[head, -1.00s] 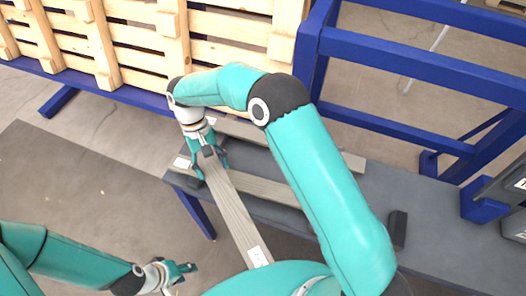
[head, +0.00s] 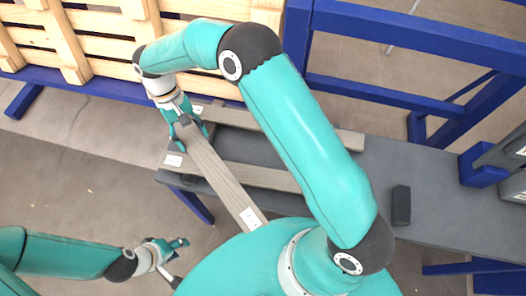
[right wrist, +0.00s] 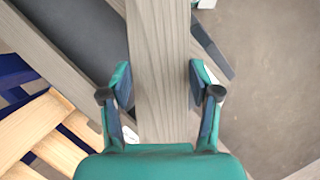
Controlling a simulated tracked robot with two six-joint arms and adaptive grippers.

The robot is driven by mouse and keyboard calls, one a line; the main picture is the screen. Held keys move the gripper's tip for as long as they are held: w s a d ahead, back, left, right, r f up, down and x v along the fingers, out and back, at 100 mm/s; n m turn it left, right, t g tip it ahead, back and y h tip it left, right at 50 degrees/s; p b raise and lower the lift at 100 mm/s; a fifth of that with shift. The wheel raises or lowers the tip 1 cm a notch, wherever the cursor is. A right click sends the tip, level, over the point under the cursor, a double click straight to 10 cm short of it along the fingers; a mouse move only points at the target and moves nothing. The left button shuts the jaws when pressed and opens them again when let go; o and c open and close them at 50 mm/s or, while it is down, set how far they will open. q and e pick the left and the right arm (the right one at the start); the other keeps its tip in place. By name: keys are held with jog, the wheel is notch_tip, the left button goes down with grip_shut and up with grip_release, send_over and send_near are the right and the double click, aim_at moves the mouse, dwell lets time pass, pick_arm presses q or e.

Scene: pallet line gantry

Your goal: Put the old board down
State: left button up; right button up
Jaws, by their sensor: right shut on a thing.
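My right gripper (head: 188,128) is shut on a long grey wood-grain board (head: 222,175), near its far end. The board slants down to the right, with a white label (head: 250,216) near its near end. It crosses over the left part of the dark bench (head: 370,205); whether it touches anything beneath is unclear. In the right wrist view the two fingers (right wrist: 162,88) flank the board (right wrist: 160,50). My left gripper (head: 176,258) is empty, its fingers apart, low on the left, away from the bench.
Two other grey boards, a far one (head: 335,138) and a near one (head: 270,178), lie on the bench. A dark block (head: 401,205) stands to the right. A wooden pallet (head: 105,45) and a blue frame (head: 400,35) are behind. Floor is clear at left.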

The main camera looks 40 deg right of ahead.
jog(key=s+d+r+n+h+b, duration=0.25)
jog(key=s+d+r+n, duration=0.2)
jog(key=d, duration=0.35)
jog(key=s+d+r+n+h+b, duration=0.1)
jog(key=s+d+r+n+b, duration=0.3)
jog(key=d, duration=0.4)
jog(key=shift+m+t+y, duration=0.25)
jog(key=shift+m+t, duration=0.1)
jog(key=shift+t, duration=0.05)
jog(key=f, duration=0.5)
jog(key=f+p, duration=0.1)
jog(key=f, duration=0.5)
jog(key=s+f, duration=0.1)
jog(key=f, duration=0.5)
jog(key=shift+s, duration=0.1)
jog(key=shift+f, duration=0.5)
jog(key=shift+f, duration=0.1)
jog(key=o, duration=1.5)
